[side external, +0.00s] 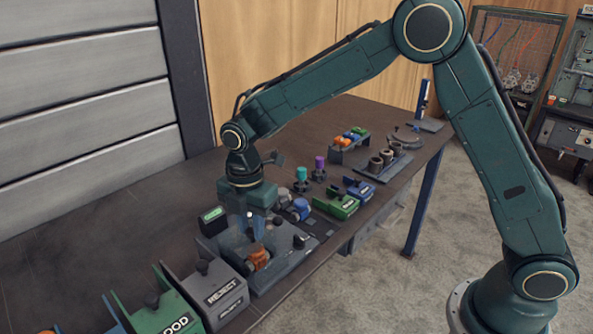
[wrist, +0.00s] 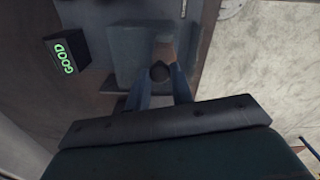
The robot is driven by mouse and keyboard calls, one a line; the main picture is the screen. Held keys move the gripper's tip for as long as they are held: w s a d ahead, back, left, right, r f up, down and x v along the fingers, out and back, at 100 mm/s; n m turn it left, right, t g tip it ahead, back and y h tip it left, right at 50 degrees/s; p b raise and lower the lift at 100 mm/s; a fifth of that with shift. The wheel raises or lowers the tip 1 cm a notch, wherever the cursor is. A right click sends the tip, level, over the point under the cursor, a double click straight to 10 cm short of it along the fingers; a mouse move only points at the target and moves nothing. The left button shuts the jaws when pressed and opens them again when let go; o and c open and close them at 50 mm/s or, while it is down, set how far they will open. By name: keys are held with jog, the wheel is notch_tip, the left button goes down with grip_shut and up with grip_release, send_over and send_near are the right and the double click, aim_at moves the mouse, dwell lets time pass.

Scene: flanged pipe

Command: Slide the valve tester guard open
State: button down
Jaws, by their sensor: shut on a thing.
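The valve tester (side external: 285,265) is a grey box on the bench, with an orange valve (side external: 259,258) at its front. Its small display (side external: 212,214) glows green and reads GOOD in the wrist view (wrist: 66,55). My gripper (side external: 249,232) points down over the tester. In the wrist view its two fingers (wrist: 160,80) stand on either side of a dark round knob (wrist: 159,71) and are shut on it. The knob sits at the edge of a blue-grey panel (wrist: 126,50), which seems to be the guard.
A grey REJECT box (side external: 220,290) and a green GOOD box (side external: 168,310) stand at the front left, close to the tester. Green (side external: 336,207) and blue (side external: 360,190) boxes stand behind it. The bench left of the tester (side external: 110,235) is clear.

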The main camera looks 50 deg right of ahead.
aim_at(234, 227)
jog(key=shift+w, duration=3.05)
jog(key=c, duration=1.2)
grip_release()
jog(key=shift+r, duration=0.1)
notch_tip(234, 227, up, 14)
jog(key=shift+s, duration=0.15)
